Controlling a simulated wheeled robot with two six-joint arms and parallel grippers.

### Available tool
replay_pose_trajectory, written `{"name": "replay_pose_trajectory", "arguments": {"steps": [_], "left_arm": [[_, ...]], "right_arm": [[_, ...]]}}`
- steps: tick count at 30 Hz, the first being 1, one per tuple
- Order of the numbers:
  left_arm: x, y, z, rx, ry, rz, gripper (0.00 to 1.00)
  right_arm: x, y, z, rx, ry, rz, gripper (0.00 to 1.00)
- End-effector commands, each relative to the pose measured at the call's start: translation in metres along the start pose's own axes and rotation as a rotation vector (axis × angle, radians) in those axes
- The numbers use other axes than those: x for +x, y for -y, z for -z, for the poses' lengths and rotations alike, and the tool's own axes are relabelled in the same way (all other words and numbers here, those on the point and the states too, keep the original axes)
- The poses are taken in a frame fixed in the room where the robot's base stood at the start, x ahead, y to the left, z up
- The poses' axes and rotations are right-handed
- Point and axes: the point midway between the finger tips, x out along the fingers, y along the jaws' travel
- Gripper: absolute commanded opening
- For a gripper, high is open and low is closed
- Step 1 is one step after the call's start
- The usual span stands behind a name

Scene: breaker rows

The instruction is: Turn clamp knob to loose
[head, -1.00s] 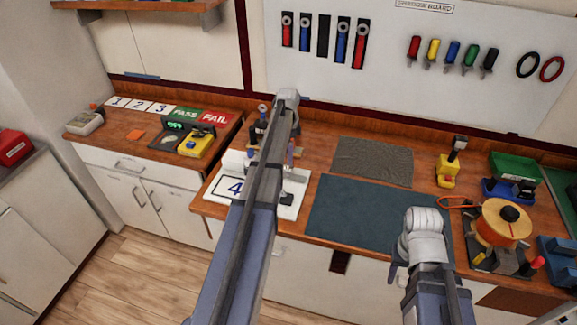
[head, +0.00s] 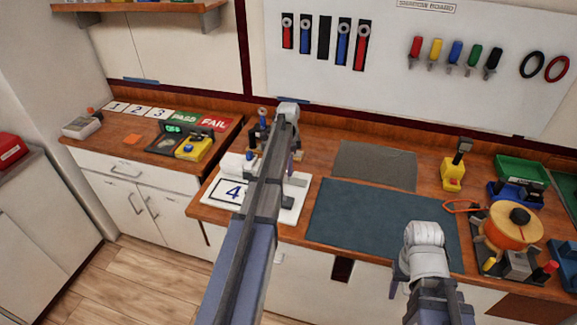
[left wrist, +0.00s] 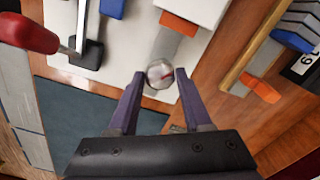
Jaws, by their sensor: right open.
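My left gripper (left wrist: 159,76) is open, with one purple finger on each side of the knob. Narrow gaps seem to show between knob and fingertips; contact is hard to tell. In the head view my left arm hides the knob and most of the fixture on the white board (head: 291,213) marked 4. My right gripper (head: 398,282) is low in front of the bench, mostly hidden by its own wrist, open and away from the fixture.
In the left wrist view a red-handled lever (left wrist: 28,34) stands at upper left and an orange tab (left wrist: 260,87) at right. A dark mat (head: 370,215) lies clear on the bench. An orange spool (head: 506,232) stands at right.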

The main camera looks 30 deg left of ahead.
Motion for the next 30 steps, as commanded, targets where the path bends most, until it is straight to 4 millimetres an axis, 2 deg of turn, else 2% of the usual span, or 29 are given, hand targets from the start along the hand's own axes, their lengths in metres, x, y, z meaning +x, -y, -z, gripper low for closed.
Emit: {"name": "replay_pose_trajectory", "arguments": {"steps": [2, 12, 22, 30], "left_arm": [[0.0, 0.0, 0.0, 0.0, 0.0, 0.0, 0.39], [0.0001, -0.0001, 0.0, 0.0, 0.0, 0.0, 0.01], [0.0001, 0.0, 0.0, -0.023, 0.0, 0.0, 0.0], [0.0001, -0.0001, -0.0001, -0.177, 0.0, 0.0, 0.0]], "right_arm": [[0.0, 0.0, 0.0, 0.0, 0.0, 0.0, 0.5], [0.0001, 0.0, 0.0, 0.0, 0.0, 0.0, 0.5], [0.0001, 0.0, 0.0, 0.0, 0.0, 0.0, 0.5], [0.0001, 0.0, 0.0, 0.0, 0.0, 0.0, 0.5]]}}
